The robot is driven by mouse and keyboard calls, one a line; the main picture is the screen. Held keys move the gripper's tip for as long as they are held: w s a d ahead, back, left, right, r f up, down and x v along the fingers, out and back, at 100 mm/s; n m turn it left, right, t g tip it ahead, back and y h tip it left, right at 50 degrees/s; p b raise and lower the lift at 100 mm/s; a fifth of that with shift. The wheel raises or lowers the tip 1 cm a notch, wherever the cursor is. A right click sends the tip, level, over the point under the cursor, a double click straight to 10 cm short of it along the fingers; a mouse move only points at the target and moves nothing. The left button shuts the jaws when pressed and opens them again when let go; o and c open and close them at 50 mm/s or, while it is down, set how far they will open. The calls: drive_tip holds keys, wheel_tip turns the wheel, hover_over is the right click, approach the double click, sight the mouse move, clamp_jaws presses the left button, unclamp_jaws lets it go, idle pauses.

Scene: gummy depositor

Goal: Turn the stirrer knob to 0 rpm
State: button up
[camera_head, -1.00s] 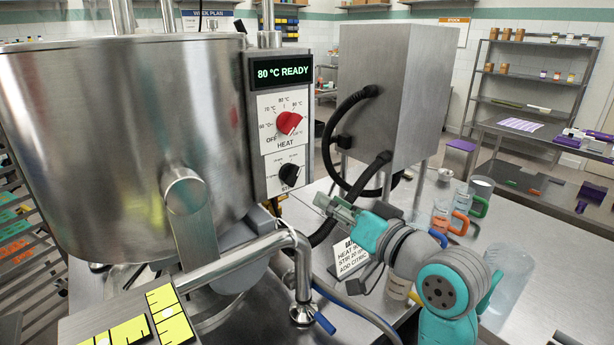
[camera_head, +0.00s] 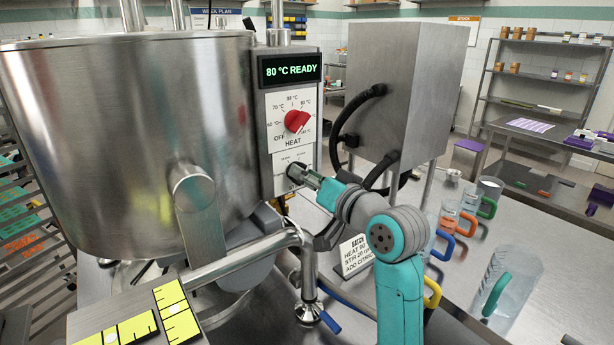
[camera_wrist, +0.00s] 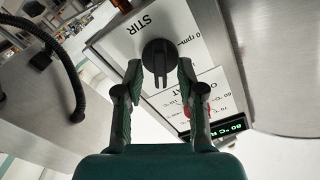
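The black stirrer knob (camera_wrist: 158,56) sits on a white plate marked STIR (camera_wrist: 140,25). A "0 rpm" mark shows to its right in the wrist view. A narrow part of the knob points down in that picture, away from the STIR lettering; its exact setting is hard to read. My gripper (camera_wrist: 159,68) is open, with one fingertip on each side of the knob and small gaps visible. In the head view my gripper (camera_head: 300,176) is at the lower control plate and covers most of the knob.
The red heat knob (camera_head: 296,121) is just above, under a display (camera_head: 290,69) reading 80 °C READY. The steel kettle (camera_head: 125,140) stands left and a steel box (camera_head: 415,85) with black hoses right. A bent pipe (camera_head: 250,252) runs below my gripper.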

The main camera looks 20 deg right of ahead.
drive_tip(key=shift+w, duration=0.1)
clamp_jaws()
drive_tip(key=shift+n, duration=0.3)
drive_tip(key=shift+a+f+n, duration=0.1)
drive_tip(key=shift+a+n, duration=0.1)
drive_tip(key=shift+n, duration=5.65)
drive_tip(key=shift+a+f+n, duration=0.1)
drive_tip(key=shift+a+n, duration=0.05)
drive_tip(key=shift+n, duration=5.7)
